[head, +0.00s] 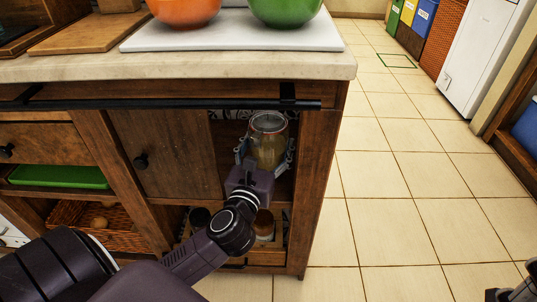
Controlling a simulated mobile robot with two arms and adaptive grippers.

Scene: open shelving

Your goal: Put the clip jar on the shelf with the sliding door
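The clip jar (268,126) is a clear glass jar with a metal-rimmed lid and yellowish contents. It is upright in the open compartment (228,132) right of the sliding door (160,150). My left gripper (266,155) reaches into this compartment with one finger on each side of the jar. Whether the fingers press on the glass is unclear. The gripper hides the jar's base, so I cannot tell whether it rests on the shelf. The wooden door has a round black knob and hangs from a black rail (200,105). My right gripper (512,294) is partly cut off at the bottom right corner.
A countertop (90,67) above holds a white board (230,38) with orange (183,10) and green (285,10) bowls. Below the jar's compartment is a crate (284,228) with jars. A green tray (58,177) and wicker basket (75,215) are left. The tiled floor right is clear.

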